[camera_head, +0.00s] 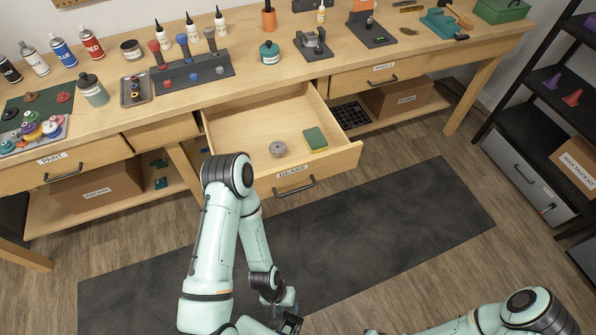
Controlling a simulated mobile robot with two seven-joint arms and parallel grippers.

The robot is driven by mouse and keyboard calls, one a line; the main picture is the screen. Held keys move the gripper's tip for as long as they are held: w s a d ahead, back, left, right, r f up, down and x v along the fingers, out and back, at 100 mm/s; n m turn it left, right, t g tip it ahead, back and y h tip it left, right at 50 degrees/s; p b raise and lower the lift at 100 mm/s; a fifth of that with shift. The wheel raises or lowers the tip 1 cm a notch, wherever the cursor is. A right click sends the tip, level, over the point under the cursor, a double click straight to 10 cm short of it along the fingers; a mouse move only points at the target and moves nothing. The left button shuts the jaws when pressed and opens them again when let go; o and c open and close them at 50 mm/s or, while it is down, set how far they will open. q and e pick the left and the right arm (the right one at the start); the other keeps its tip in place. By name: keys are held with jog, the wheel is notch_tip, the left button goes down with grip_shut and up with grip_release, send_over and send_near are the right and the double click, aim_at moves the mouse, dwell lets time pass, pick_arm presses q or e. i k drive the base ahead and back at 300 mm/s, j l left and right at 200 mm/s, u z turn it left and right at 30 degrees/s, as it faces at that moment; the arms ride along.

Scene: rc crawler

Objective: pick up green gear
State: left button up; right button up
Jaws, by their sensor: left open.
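The open drawer labelled GEARS (233,119) holds a round grey gear-like piece (278,148) and a green block with a yellowish edge (315,138). No clearly green gear shows in the drawer. My left gripper (290,324) is open at the bottom centre, below and apart from the drawer, partly cut off by the frame. My right arm enters at bottom right; its gripper is not clearly visible.
The workbench (110,127) carries bottles, spray cans and a screwdriver rack (193,75). The drawer juts out over the floor above a dark mat (400,215). A black shelf rack (535,105) stands at right. The floor area between is clear.

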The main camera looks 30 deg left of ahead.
aim_at(30, 117)
jog(key=u, duration=2.75)
jog(key=i+j+z, duration=0.1)
jog(key=z, duration=0.25)
jog(key=i+j+z, duration=0.1)
jog(key=z, duration=0.25)
jog(key=j+z, duration=0.2)
jog(key=z, duration=0.15)
jog(key=i+j+z, duration=0.15)
jog(key=j, duration=0.2)
jog(key=j+z, duration=0.15)
jog(key=j, duration=0.2)
jog(key=i+j+z, duration=0.15)
jog(key=j, duration=0.8)
jog(key=i+j+z, duration=0.15)
jog(key=j, duration=0.4)
